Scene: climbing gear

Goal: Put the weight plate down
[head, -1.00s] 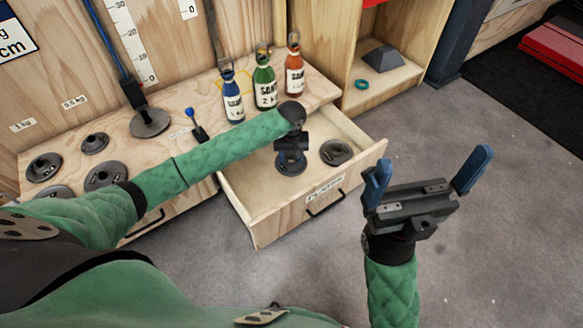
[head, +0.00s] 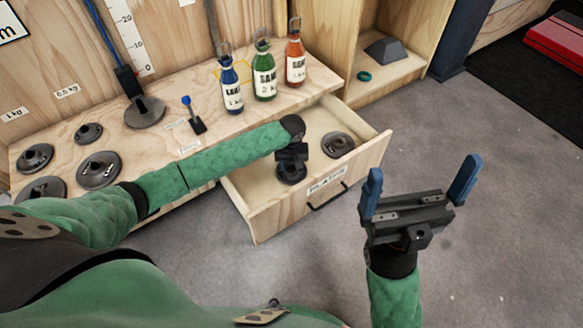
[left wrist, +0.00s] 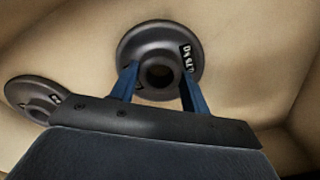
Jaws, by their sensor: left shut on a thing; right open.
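My left gripper (head: 291,165) reaches down into the open drawer and is shut on a dark grey weight plate (head: 291,174). In the left wrist view its two blue fingers (left wrist: 159,85) sit on either side of the hub of the plate (left wrist: 160,45), which has a central hole and a white label. The plate is at or very near the drawer floor; I cannot tell whether it touches. A second dark plate (head: 338,145) lies in the drawer to the right, apart from the held one. My right gripper (head: 419,195) is open and empty over the floor.
The open drawer (head: 325,182) has raised walls. Several loose plates (head: 98,171) lie on the bench top at left. Blue, green and orange sand bottles (head: 264,78) stand on the bench behind the drawer.

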